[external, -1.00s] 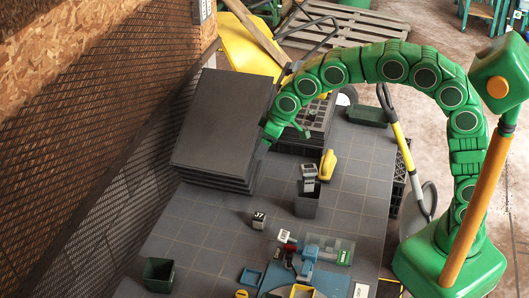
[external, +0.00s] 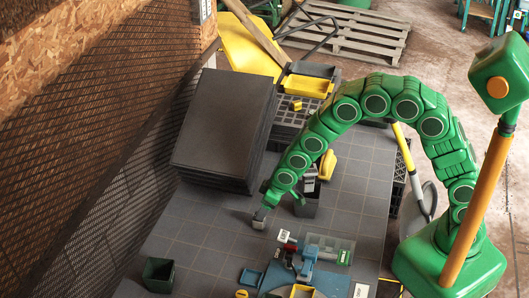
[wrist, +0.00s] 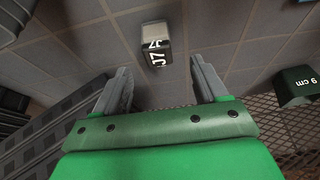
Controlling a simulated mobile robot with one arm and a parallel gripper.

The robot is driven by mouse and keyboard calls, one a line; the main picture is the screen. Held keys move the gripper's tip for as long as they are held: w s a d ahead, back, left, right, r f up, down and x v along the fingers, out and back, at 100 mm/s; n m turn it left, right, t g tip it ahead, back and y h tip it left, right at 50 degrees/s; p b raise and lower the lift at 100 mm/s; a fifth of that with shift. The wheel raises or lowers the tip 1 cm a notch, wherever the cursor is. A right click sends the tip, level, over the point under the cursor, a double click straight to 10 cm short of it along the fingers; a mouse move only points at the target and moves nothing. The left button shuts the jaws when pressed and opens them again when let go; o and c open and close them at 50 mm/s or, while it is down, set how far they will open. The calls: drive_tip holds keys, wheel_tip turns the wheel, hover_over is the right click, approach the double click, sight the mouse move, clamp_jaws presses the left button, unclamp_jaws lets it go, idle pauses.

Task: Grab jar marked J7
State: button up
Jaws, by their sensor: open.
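I cannot tell whether a finger touches the jar.
A stack of black slabs (external: 222,130) stands behind. A dark open box (external: 306,208) is close to the right of my gripper. A blue-and-red device (external: 308,265) stands in front right. Table left of the jar is clear.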

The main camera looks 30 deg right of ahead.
drive_tip(key=shift+x, duration=4.1)
drive_tip(key=shift+d, duration=0.15)
drive_tip(key=shift+c, duration=0.3)
drive_tip(key=c, duration=1)
drive_tip(key=shift+r, duration=0.1)
